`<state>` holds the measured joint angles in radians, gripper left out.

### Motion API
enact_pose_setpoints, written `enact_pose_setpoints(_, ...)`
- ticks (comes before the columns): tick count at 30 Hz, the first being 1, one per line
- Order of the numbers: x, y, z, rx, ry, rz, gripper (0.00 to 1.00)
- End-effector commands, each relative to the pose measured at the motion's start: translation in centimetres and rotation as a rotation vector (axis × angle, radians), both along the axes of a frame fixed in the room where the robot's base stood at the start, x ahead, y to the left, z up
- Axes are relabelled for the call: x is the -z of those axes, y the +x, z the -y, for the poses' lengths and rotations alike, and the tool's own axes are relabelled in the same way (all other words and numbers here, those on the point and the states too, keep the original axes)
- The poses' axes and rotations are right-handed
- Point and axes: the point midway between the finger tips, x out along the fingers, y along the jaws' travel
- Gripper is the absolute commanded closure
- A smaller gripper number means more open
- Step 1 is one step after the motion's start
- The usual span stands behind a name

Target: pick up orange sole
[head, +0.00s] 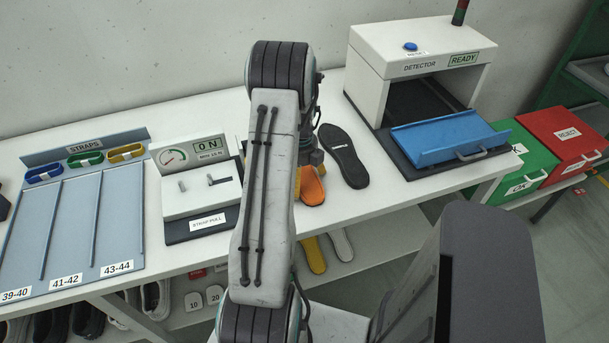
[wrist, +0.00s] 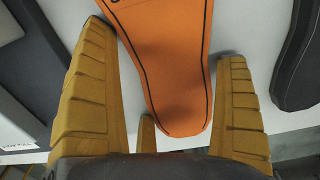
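The orange sole (head: 312,188) lies on the white bench, partly hidden behind my arm in the head view. In the wrist view the orange sole (wrist: 168,62) runs from the top edge down to a rounded end between my fingers. My gripper (wrist: 175,95) is open, with one yellow finger on each side of the sole. Whether the fingers touch the bench I cannot tell. In the head view my gripper is mostly hidden by my arm.
A dark sole (head: 343,155) lies close on the right; it also shows in the wrist view (wrist: 297,60). The strap pull tester (head: 198,190) stands on the left. The detector (head: 420,65) with a blue tray (head: 450,138) stands on the right. Bare bench (head: 390,200) lies in front.

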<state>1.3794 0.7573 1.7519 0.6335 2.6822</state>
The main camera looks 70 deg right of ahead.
Motion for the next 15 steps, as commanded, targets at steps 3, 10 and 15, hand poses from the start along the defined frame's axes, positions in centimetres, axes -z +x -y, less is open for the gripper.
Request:
enact_pose_setpoints(3, -0.02, 0.00, 0.04, 0.000, -0.001, 0.000, 0.20)
enact_pose_setpoints(10, -0.03, 0.01, 0.04, 0.000, -0.002, 0.000, 0.40)
enact_pose_setpoints(15, -0.06, 0.02, 0.07, -0.001, -0.002, 0.000, 0.51)
